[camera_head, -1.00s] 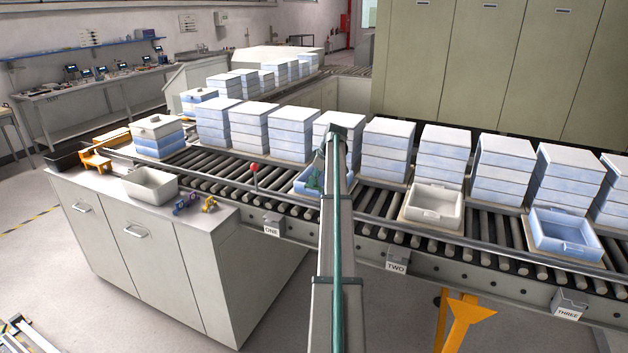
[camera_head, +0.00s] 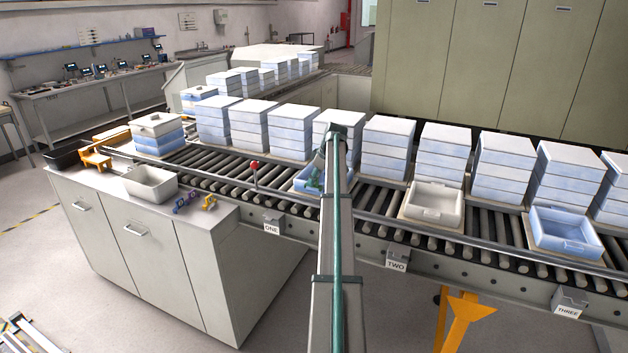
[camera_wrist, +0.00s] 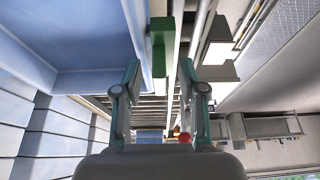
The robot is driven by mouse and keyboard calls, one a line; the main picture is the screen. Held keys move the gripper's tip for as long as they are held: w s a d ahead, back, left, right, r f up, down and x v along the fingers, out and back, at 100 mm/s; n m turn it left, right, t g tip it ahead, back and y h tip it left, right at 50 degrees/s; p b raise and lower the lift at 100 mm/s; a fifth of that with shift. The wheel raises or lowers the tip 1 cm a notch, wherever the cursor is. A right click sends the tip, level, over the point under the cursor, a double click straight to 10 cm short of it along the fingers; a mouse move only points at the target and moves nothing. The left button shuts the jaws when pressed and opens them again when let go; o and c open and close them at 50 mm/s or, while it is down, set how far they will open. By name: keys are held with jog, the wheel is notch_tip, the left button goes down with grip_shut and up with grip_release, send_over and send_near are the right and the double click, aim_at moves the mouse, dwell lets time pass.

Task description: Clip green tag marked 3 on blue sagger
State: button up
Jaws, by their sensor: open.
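A blue sagger (camera_head: 300,186) sits on the roller conveyor behind station ONE, partly hidden by my arm. My gripper (camera_wrist: 159,68) is open, with one finger on each side of the tag's near end and a visible gap to each. In the head view my gripper (camera_head: 316,178) is small and mostly hidden by the arm.
A white sagger (camera_head: 437,203) stands at TWO and another blue sagger (camera_head: 565,230) at THREE. Stacked saggers (camera_head: 388,147) line the conveyor's far side. A red-knobbed post (camera_head: 254,167) rises at the near rail. Purple and orange tags (camera_head: 193,202) and a grey bin (camera_head: 150,184) are on the cabinet.

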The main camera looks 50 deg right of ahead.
jog(key=v, duration=1.2)
jog(key=shift+s+f, duration=0.1)
